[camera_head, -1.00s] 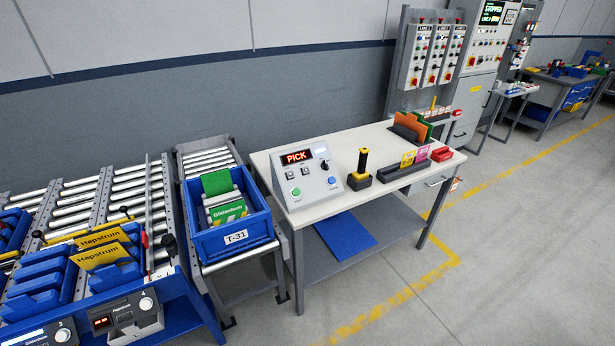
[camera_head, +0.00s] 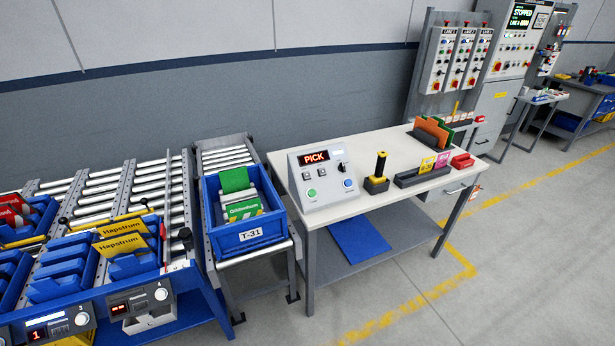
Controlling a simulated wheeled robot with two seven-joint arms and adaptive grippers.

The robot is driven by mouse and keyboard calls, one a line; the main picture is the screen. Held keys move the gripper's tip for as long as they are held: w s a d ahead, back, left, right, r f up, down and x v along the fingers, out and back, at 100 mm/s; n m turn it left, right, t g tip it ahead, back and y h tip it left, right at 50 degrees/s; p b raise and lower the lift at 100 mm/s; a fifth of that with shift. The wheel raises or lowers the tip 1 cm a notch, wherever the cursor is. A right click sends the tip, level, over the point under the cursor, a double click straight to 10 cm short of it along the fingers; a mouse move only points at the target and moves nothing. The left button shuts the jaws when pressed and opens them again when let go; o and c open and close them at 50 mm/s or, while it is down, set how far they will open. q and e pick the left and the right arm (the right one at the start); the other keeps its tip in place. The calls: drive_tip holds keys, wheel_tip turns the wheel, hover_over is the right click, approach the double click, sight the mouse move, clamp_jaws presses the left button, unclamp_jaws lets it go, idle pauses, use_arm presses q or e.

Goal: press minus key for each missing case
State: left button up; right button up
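A grey control box (camera_head: 324,179) stands on the white table. Its red display (camera_head: 314,157) reads PICK. Below it are two small square keys (camera_head: 314,175), whose marks are too small to read, a green button, a blue button and a black knob. A blue tote (camera_head: 249,234) labelled T-31 holds a green case and a green-and-white Gildenhurn case (camera_head: 243,210). At the left, blue racks hold yellow Hapstrum cases (camera_head: 122,245) and red cases (camera_head: 14,208). Units below them, numbered 3 (camera_head: 62,328) and 4 (camera_head: 140,302), have small red displays and white knobs. Neither gripper shows.
A yellow-and-black handheld device (camera_head: 376,178), a dark holder with yellow and pink cards (camera_head: 423,173), and orange and green folders (camera_head: 432,132) are on the table. Roller conveyors (camera_head: 107,190) run behind the racks. The floor (camera_head: 420,300) in front of the table is clear.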

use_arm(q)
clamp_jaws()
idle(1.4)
